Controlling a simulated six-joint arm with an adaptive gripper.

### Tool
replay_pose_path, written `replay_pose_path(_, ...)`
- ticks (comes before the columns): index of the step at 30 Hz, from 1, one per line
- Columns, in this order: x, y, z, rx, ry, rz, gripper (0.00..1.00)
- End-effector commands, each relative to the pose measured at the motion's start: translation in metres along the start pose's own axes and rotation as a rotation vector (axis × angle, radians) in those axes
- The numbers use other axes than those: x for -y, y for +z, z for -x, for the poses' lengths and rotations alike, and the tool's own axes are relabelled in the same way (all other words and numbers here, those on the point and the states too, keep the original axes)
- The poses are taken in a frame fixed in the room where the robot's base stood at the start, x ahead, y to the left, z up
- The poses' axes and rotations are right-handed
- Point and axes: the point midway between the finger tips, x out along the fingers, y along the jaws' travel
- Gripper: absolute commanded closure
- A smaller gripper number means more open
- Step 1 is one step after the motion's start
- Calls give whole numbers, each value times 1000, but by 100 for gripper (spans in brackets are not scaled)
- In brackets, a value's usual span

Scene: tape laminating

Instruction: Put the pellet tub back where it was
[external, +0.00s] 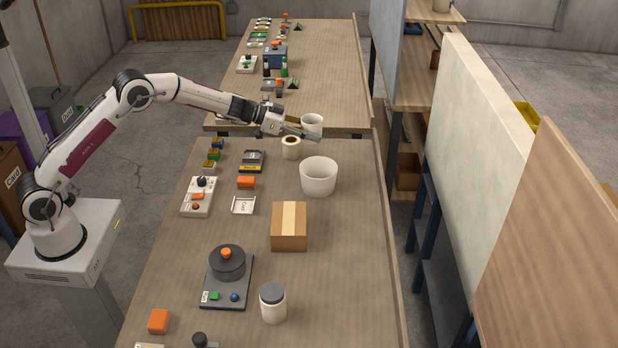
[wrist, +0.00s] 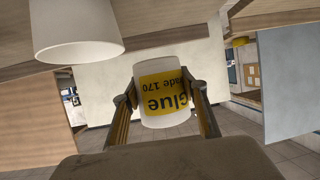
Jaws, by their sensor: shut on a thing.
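The pellet tub is a small white cup with a yellow label reading "Glue" and "ade 170". In the wrist view the pellet tub (wrist: 165,88) sits between my two fingers, its label text upside down in the picture. In the external view the tub (external: 312,121) is at the end of my gripper (external: 304,133), near the gap between the two benches. My gripper is shut on the tub. A larger white bucket (external: 318,178) stands on the near bench below it in the picture. The bucket (wrist: 75,30) also shows at the wrist view's upper left.
A tape roll (external: 291,149) stands just beside the gripper. A cardboard box (external: 289,228), a grey-lidded jar (external: 272,305) and a round-topped device (external: 227,270) occupy the near bench (external: 355,260). Its right side is clear. Upright panels (external: 480,140) stand beyond the right edge.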

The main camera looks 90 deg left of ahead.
Motion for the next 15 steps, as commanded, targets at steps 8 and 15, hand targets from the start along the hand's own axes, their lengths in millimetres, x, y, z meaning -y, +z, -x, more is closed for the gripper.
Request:
replay_pose_path(8,-5,-36,12,-1,2,-3,81)
replay_pose_path(15,-50,-55,-6,0,19,-9,81)
